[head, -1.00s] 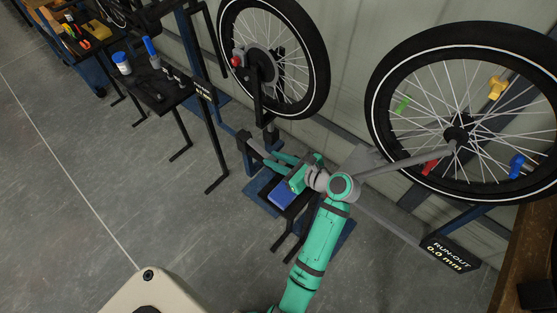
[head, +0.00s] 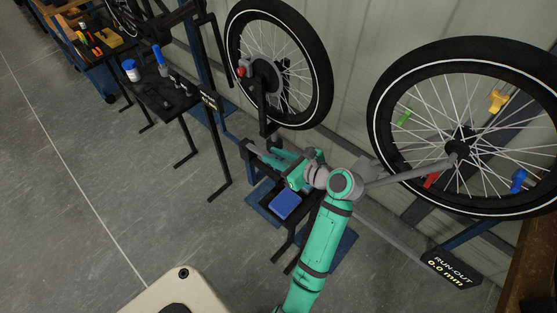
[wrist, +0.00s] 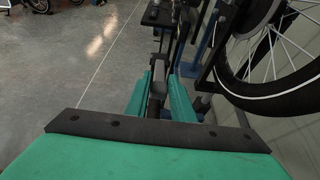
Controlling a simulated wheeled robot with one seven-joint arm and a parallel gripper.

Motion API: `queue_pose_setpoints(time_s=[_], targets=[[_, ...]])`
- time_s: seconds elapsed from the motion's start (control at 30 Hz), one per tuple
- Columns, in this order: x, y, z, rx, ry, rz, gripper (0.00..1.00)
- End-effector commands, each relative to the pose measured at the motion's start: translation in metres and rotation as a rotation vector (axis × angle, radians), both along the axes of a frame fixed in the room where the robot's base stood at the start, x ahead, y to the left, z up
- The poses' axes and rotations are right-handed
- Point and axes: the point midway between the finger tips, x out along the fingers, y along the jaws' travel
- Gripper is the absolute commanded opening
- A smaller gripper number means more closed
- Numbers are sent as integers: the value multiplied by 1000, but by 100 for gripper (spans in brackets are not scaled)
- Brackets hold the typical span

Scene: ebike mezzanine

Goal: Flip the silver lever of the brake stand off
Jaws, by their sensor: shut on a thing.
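The brake stand carries an upright wheel (head: 326,75) on a dark post (head: 264,122) at upper middle in the head view. The silver lever (head: 254,148) is a short grey bar low on the stand, mostly hidden by my gripper. My green gripper (head: 270,156) is at the lever and shut on it. In the wrist view my two green fingers (wrist: 159,96) stand on either side of a grey bar (wrist: 157,88), which appears to be the lever. The contact itself is too small to see clearly.
A blue box (head: 285,204) sits below my gripper. A second wheel (head: 375,115) and a run-out display (head: 451,267) are at right. The floor at left is clear.

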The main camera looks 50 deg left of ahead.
Motion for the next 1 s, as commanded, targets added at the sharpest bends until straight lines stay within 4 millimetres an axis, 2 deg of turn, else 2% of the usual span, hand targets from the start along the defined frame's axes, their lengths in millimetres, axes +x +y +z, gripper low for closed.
queue_pose_setpoints(time_s=[0.1, 0.53, 0.57, 0.63, 1.0], targets=[[0, 3, 6, 7, -4, 2, 0], [0, 4, 10, 11, -7, 2, 0], [0, 4, 10, 11, -7, 2, 24], [0, 4, 9, 10, -7, 1, 41], [1, -1, 7, 3, -3, -2, 41]])
